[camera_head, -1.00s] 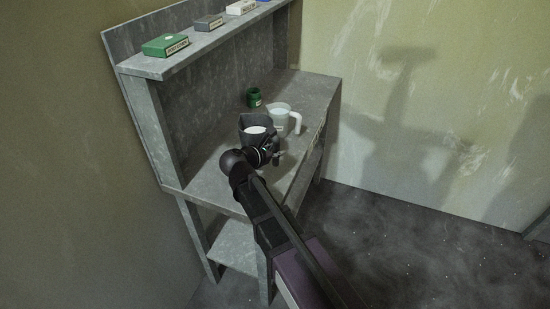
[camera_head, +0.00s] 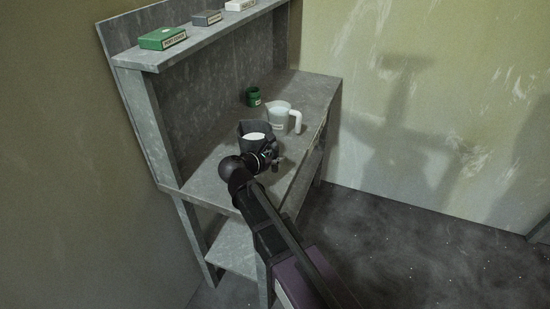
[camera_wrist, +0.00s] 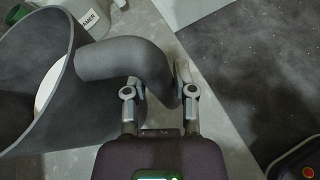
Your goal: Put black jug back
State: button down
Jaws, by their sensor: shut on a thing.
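The black jug (camera_head: 253,128) is at the middle of the grey workbench, with white contents showing inside. In the wrist view the black jug (camera_wrist: 42,75) fills the left side, and its thick handle reaches to the right between my fingers. My gripper (camera_head: 270,157) is in front of the jug on the near side. In the wrist view my gripper (camera_wrist: 158,90) is shut on the jug's handle. I cannot tell whether the jug's base touches the bench top.
Small boxes, including a green one (camera_head: 162,38), line the upper shelf. The bench's near left top (camera_head: 207,183) is clear.

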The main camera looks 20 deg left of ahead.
jog(key=shift+c, duration=2.2)
grip_release()
jog(key=shift+r, duration=0.1)
jog(key=p+v, duration=0.4)
jog(key=v, duration=0.8)
jog(key=shift+d, duration=0.1)
